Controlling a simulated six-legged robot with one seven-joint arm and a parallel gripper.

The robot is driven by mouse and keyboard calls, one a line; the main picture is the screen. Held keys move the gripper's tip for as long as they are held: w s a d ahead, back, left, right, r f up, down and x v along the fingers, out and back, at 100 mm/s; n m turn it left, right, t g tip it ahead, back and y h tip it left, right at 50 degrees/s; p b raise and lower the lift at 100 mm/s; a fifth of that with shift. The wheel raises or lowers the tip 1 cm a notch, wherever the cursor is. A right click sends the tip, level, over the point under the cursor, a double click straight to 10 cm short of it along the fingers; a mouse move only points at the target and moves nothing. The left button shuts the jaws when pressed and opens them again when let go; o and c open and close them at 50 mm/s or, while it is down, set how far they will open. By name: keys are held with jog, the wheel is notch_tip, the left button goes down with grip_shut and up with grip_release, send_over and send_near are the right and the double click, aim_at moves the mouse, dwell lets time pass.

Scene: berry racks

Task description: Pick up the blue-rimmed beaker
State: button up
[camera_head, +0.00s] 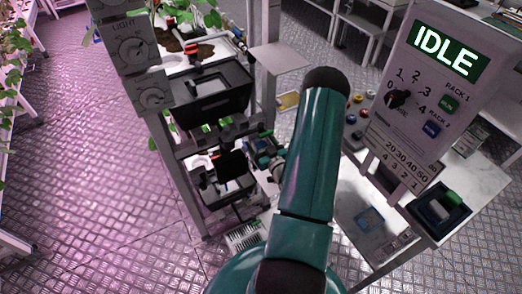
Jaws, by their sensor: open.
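My teal arm rises in the middle of the view, and its dark elbow hides part of what lies behind. My black gripper (220,162) seems to show left of the arm, over the lower level of the rack, with a teal wrist part (264,150) beside it. It is open, but its fingers are small and dark.
The plant rack holds an upper black tank (230,98), with dial boxes (136,48) at its left. At right, a control panel reading IDLE (445,50) stands by a pale table (480,182) with a black tray (447,228). The metal floor (90,150) at left is clear.

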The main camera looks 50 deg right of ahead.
jog(key=c, duration=1.1)
jog(key=shift+r, duration=0.25)
